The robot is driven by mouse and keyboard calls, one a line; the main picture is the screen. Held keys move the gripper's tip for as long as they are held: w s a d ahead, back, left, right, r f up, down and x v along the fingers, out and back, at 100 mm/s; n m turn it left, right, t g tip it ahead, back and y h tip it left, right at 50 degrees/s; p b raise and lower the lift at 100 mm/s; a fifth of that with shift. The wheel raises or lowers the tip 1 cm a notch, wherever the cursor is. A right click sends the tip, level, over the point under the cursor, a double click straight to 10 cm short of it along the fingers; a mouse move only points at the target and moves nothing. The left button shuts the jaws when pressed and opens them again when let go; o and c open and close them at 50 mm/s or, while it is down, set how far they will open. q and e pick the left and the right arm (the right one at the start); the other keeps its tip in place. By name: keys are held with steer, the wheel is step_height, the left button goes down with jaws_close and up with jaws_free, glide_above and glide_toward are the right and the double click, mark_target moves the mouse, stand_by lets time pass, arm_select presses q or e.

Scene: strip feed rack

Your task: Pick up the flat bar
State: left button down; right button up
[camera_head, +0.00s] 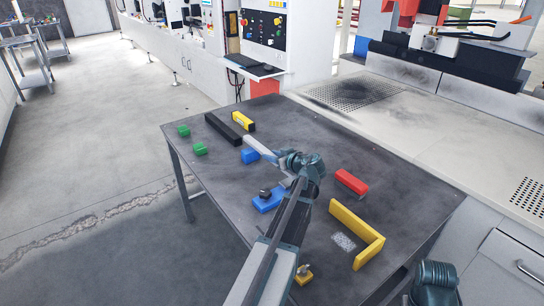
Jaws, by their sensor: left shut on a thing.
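The flat bar (259,148) is a light grey strip over the middle of the dark table, above or against a small blue block (250,156). My left arm reaches up from the bottom of the view. My left gripper (281,160) is shut on the near right end of the bar, and the bar sticks out toward the upper left. The fingertips are small and partly hidden by my wrist. I cannot tell how far the bar is above the table. My right gripper is not in view.
The table (225,175) also bears a black bar (222,128), a yellow block (243,121), green blocks (200,149), a blue block (267,203), a red block (351,182) and a yellow angle piece (352,228). A light counter (400,130) adjoins the right side.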

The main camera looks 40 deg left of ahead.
arm_select(q)
steer(key=s+d+r+p, duration=0.1)
steer(key=s+d, duration=0.3)
steer(key=d, duration=1.1)
steer(key=shift+s+d+r, duration=0.15)
steer(key=shift+s, duration=0.05)
